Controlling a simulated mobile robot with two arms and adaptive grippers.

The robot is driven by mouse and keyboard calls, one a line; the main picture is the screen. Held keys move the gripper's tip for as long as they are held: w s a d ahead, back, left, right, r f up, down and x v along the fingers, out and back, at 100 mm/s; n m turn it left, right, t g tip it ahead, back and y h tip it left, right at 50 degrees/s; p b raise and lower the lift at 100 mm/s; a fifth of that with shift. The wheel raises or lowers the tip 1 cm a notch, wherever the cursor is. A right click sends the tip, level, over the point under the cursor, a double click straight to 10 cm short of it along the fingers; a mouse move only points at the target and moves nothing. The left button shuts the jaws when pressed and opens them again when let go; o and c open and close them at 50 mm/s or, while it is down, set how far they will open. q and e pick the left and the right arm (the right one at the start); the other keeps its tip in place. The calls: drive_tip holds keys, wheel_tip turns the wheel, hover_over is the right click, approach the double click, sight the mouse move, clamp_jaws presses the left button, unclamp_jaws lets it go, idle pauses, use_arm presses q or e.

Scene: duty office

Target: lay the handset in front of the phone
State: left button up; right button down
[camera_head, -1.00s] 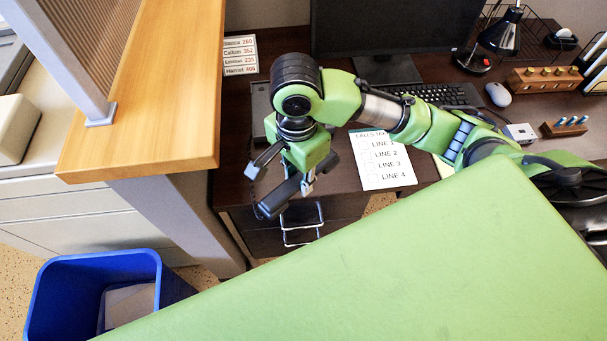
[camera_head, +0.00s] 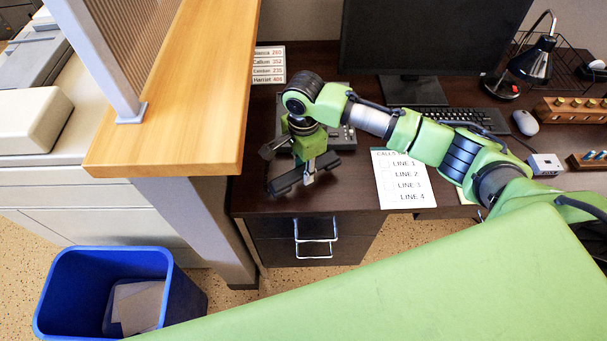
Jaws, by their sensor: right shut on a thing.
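The black handset (camera_head: 287,184) is in my right gripper (camera_head: 308,178), which is shut on it. The handset is tilted in the picture and shows over the front left part of the dark desk; I cannot tell whether it touches the desk top. The phone (camera_head: 343,136) is a dark unit on the desk just behind my right gripper, and my gripper and wrist hide much of it. My left gripper is not in view.
A call sheet (camera_head: 403,181) lies right of the handset. A wooden counter (camera_head: 180,110) rises on the left. The monitor (camera_head: 430,45), keyboard (camera_head: 470,120) and mouse (camera_head: 525,122) are further back. A blue bin (camera_head: 110,262) stands on the floor.

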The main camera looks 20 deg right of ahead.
sight(303, 168)
drive_tip(key=shift+w+f, duration=0.25)
drive_tip(key=shift+f, duration=1.6)
drive_tip(key=shift+p, duration=0.3)
drive_tip(key=c, duration=1.7)
unclamp_jaws()
drive_tip(key=shift+f, duration=0.1)
wheel_tip(303, 168, up, 12)
drive_tip(key=shift+r+b, duration=0.15)
drive_tip(key=shift+b, duration=0.2)
